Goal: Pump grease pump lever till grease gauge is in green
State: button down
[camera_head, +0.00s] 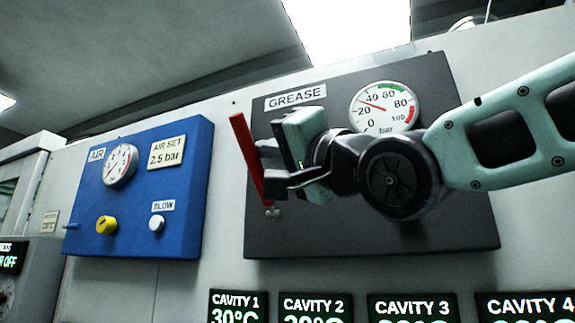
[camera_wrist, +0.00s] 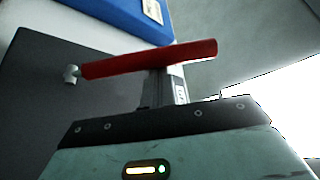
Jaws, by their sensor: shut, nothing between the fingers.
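The red grease pump lever (camera_head: 246,157) stands nearly upright, tilted slightly left at the top, at the left edge of the dark grease panel (camera_head: 440,225). It crosses the wrist view as a red bar (camera_wrist: 145,60) just beyond my fingers. My gripper (camera_head: 268,168) is shut and empty, right beside the lever on its right; I cannot tell whether it touches. My fingers also show in the wrist view (camera_wrist: 165,86). The round grease gauge (camera_head: 386,107) has its needle between 20 and 40, left of and below the green arc at the upper right.
A blue air panel (camera_head: 183,235) with a gauge, yellow knob (camera_head: 106,225) and white blow button (camera_head: 156,224) is left of the lever. Several cavity displays (camera_head: 316,306) are below. My arm covers part of the grease panel. There is a gap between the two panels.

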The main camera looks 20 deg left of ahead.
aim_at(261, 169)
jog(key=f+n+g+b, duration=0.1)
jog(key=n, duration=0.1)
jog(key=s+f+n+g+y+b, duration=0.1)
jog(key=n, duration=0.1)
jog(key=s+f+n+g+y+b, duration=0.1)
jog(key=b, duration=0.1)
jog(key=shift+a+f+n, duration=0.2)
jog(key=shift+f+n, duration=0.1)
jog(key=shift+n, duration=0.1)
jog(key=shift+s+f+n+g+y+b, duration=0.25)
jog(key=shift+f+n+g+b, duration=0.35)
jog(key=shift+n, duration=0.45)
jog(key=shift+s+f+n+g+y+b, duration=0.25)
jog(key=shift+n+g+b, duration=0.2)
jog(key=shift+n+g, duration=0.45)
jog(key=shift+s+f+n+g+y+b, duration=0.15)
jog(key=shift+f+n+g+b, duration=0.35)
jog(key=shift+n, duration=0.65)
jog(key=shift+r, duration=0.1)
